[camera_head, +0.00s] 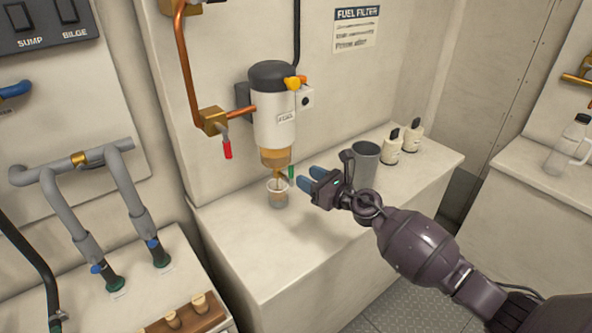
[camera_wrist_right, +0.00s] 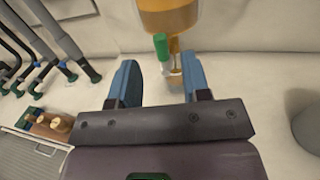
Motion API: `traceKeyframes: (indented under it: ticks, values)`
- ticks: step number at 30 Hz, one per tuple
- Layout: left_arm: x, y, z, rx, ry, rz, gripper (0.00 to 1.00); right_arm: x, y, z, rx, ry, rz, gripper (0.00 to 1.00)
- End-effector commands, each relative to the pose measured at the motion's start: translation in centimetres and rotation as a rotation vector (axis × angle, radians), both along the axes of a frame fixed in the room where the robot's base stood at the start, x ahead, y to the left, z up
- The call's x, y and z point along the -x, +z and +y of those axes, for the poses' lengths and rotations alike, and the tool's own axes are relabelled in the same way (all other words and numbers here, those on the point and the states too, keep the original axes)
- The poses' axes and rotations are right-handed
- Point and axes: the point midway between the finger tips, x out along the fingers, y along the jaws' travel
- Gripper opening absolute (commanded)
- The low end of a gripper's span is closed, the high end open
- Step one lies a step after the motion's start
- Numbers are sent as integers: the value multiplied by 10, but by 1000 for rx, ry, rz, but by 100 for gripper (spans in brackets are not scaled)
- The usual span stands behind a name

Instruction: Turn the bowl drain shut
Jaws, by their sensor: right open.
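The fuel filter (camera_head: 275,115) is a white canister with a dark cap on the wall, and its amber bowl (camera_head: 274,157) hangs at the bottom. In the right wrist view, the bowl (camera_wrist_right: 168,14) is at the top. The drain's green handle (camera_head: 291,172) points down beside the bowl's bottom; the wrist view also shows it (camera_wrist_right: 161,47). My right gripper (camera_head: 309,178) is open, its blue fingers just right of the handle in the head view. In the wrist view, the handle appears between the fingertips; I see no contact. My left gripper is out of view.
A small clear cup (camera_head: 278,194) stands under the bowl, with an amber streak above it. A grey cup (camera_head: 366,165) and two white bottles (camera_head: 390,148) stand to the right on the white ledge (camera_head: 262,245). A red-handled valve (camera_head: 227,150) is left of the filter.

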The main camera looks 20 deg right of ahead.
Motion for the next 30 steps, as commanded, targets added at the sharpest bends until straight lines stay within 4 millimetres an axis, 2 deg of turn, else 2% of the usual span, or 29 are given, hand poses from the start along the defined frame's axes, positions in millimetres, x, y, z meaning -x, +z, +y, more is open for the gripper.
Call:
traceKeyframes:
  ticks: [3,9,22,30]
  values:
    - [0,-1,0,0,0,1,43,-17,0,11,-2,1,-1,43]
    - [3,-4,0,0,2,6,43,-35,-1,22,-1,0,1,43]
    - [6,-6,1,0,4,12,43,-41,0,25,-1,0,1,43]
    - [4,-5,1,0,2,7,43,-41,0,25,-1,0,1,2]
